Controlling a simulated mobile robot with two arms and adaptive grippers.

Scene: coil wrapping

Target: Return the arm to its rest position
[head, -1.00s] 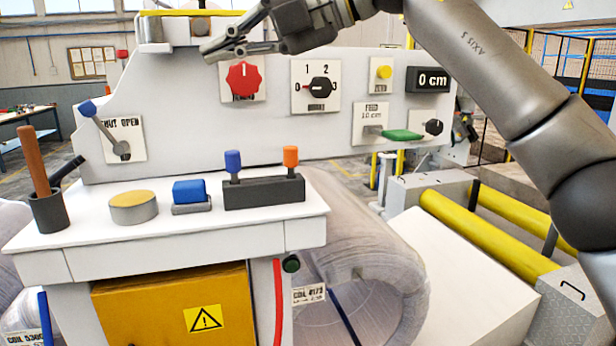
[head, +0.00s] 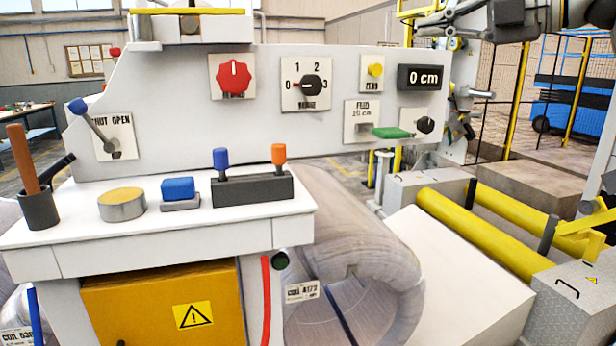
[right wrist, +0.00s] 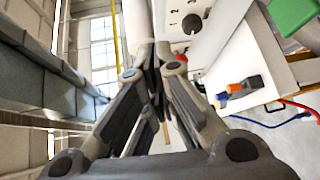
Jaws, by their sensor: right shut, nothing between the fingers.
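My right gripper (head: 432,24) is at the top right of the head view, in front of and above the panel's right end. Its arm comes in from the right edge and is mostly cut off. In the right wrist view the fingers (right wrist: 155,58) come together with nothing between them. The gripper touches nothing that I can see. The red knob (head: 233,78) and the black mode knob (head: 312,86) on the grey panel stand free of it. My left gripper is not in view.
A white console (head: 150,246) carries a cup (head: 39,212), a yellow-topped disc (head: 122,205), a blue button (head: 178,189) and a black lever block (head: 252,190). A wrapped coil (head: 380,245) and yellow rollers (head: 480,235) lie to the right. A display (head: 424,78) reads 0 cm.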

